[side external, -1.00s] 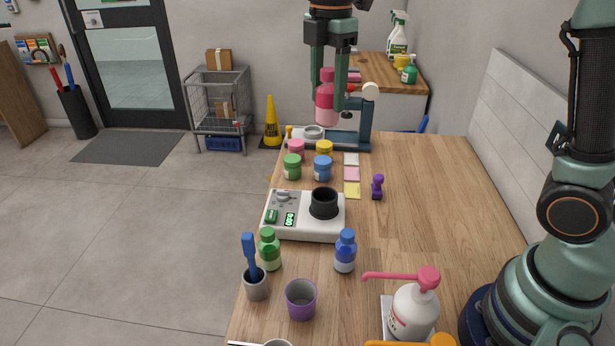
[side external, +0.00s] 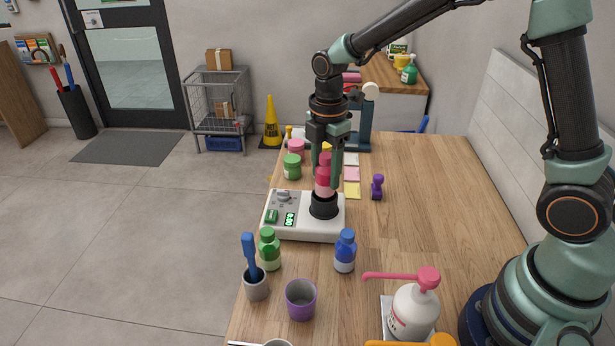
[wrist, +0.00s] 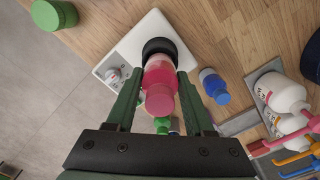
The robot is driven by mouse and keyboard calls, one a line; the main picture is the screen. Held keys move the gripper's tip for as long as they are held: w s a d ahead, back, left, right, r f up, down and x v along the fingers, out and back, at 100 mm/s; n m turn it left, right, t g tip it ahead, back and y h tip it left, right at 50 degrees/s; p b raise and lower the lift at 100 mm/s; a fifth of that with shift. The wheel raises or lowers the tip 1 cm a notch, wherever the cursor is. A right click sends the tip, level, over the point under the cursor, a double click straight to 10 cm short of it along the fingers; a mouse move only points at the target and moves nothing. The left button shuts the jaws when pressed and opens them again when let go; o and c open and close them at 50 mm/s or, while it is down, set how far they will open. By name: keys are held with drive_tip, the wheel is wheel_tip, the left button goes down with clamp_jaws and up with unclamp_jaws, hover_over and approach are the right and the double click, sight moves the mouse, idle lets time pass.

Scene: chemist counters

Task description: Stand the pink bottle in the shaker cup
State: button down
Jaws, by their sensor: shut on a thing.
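The pink bottle (side external: 324,172) is upright between the fingers of my gripper (side external: 324,180), which is shut on it. Its base is at the mouth of the black shaker cup (side external: 323,208); how deep it sits inside I cannot tell. The cup is on the right part of the white shaker (side external: 304,228), which has a green display. In the wrist view the pink bottle (wrist: 160,84) shows between the two green fingers, with the black cup (wrist: 160,47) just beyond it.
A green bottle (side external: 269,250) and a blue bottle (side external: 345,251) stand in front of the shaker. A grey cup with a blue tool (side external: 256,285), a purple cup (side external: 300,300) and a pump bottle (side external: 413,312) are nearer. Jars stand behind.

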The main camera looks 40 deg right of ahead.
sight(325, 183)
drive_tip(key=shift+f, duration=1.4)
drive_tip(key=shift+f, duration=0.2)
